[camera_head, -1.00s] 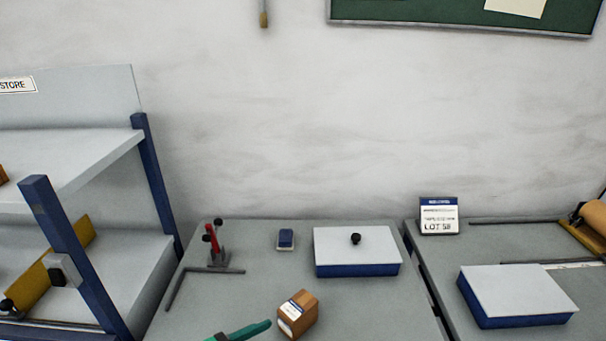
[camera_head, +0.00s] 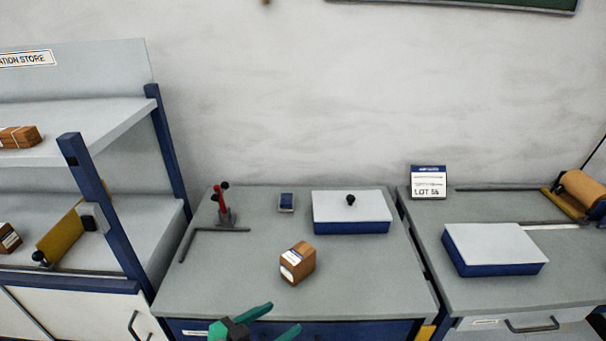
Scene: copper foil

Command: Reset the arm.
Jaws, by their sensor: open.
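My gripper (camera_head: 278,318) shows at the bottom of the head view, with two green fingers spread apart and nothing between them. It is in front of the near edge of the middle table (camera_head: 375,280). A brown block with a white label (camera_head: 298,263) sits on that table, beyond the gripper and apart from it. The rest of my arm is out of the frame.
A blue box with a grey lid and black knob (camera_head: 351,212), a red-handled clamp (camera_head: 222,208) and a small blue item (camera_head: 286,202) stand at the back. Shelving (camera_head: 100,215) is at left. The right table holds another box (camera_head: 492,250), a LOT sign (camera_head: 428,182) and a brown roll (camera_head: 582,190).

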